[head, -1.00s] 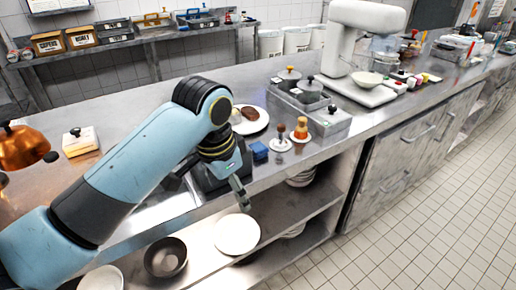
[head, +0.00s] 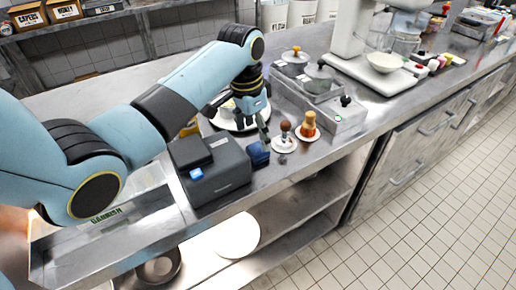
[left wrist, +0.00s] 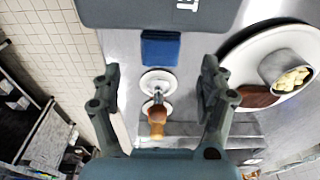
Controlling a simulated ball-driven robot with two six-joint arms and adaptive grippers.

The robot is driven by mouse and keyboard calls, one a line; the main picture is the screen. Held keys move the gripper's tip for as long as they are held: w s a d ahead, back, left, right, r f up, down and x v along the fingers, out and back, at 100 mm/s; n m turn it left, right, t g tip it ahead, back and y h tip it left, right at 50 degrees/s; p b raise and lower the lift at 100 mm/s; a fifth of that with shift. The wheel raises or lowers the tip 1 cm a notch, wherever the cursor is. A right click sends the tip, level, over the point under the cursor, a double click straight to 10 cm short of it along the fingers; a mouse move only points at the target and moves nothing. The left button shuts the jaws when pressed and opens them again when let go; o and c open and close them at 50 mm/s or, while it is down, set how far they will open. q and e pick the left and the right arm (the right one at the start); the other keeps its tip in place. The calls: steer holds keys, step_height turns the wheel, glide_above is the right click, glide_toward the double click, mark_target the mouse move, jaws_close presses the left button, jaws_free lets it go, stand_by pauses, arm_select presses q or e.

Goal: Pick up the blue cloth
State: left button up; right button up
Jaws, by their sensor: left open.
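The blue cloth (head: 258,154) is a small folded dark-blue block on the steel counter, beside a dark grey printer-like box. In the left wrist view the cloth (left wrist: 160,50) lies beyond the fingertips, next to the box. My left gripper (head: 254,127) hangs just above and behind the cloth in the head view. My right gripper is in neither view.
The dark box (head: 222,178) stands left of the cloth. Two small white saucers with a brown-topped stamp (head: 285,130) and an orange-brown bottle (head: 308,125) stand right of it. A white plate (head: 222,122) with food is behind. The counter's front edge is close.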

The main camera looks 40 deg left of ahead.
mark_target(257, 149)
arm_select(q)
steer(key=shift+f, duration=0.45)
steer(key=shift+w+f, duration=0.1)
steer(key=shift+f, duration=0.2)
steer(key=f, duration=0.4)
steer(key=shift+w+d+f, duration=0.1)
steer(key=shift+w+f, duration=0.2)
steer(key=shift+f, duration=0.15)
steer(key=c, duration=1.1)
steer(key=shift+c, duration=0.3)
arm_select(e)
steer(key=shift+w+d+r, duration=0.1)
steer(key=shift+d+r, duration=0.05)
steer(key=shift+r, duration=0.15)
